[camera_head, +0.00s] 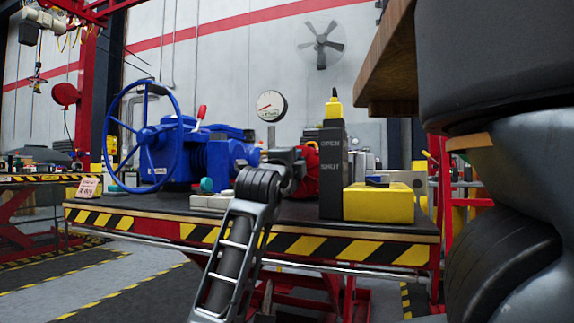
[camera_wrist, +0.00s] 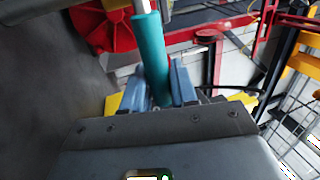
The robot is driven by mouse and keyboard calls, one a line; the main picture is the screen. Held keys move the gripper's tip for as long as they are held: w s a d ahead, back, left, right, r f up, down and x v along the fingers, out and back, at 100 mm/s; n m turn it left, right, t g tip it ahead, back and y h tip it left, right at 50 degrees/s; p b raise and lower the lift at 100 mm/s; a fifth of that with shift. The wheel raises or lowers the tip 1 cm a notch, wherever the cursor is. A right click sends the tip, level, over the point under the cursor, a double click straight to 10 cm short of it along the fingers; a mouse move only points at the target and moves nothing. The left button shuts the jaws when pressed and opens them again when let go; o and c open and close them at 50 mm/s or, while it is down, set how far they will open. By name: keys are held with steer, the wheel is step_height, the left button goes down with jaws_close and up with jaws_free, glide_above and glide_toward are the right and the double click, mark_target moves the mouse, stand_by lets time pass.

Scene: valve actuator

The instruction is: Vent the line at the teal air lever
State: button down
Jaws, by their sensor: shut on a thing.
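The teal lever (camera_wrist: 150,45) shows in the wrist view as a teal grip on a pale metal stem, running down between the two blue-grey fingers of my gripper (camera_wrist: 159,85). The fingers are shut on the grip, one on each side. In the head view my arm reaches up over the bench edge towards the middle of the bench. My fingers and the lever cannot be made out there. A red part (camera_wrist: 95,28) lies behind the lever in the wrist view.
The striped bench (camera_head: 330,245) carries a blue valve actuator (camera_head: 180,150) with a large handwheel (camera_head: 112,140). A dark OPEN/SHUT post (camera_head: 332,185) and a yellow box (camera_head: 378,203) stand to the right of my arm. A round gauge (camera_head: 270,105) is behind.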

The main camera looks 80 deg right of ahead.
steer(key=shift+f, duration=0.2)
steer(key=c, duration=1)
jaws_free()
steer(key=shift+c, duration=0.2)
steer(key=shift+a, duration=0.1)
steer(key=shift+w+a, duration=0.2)
steer(key=shift+a, duration=0.15)
steer(key=v, duration=0.7)
steer(key=shift+p, duration=0.35)
steer(key=shift+s+f, duration=0.1)
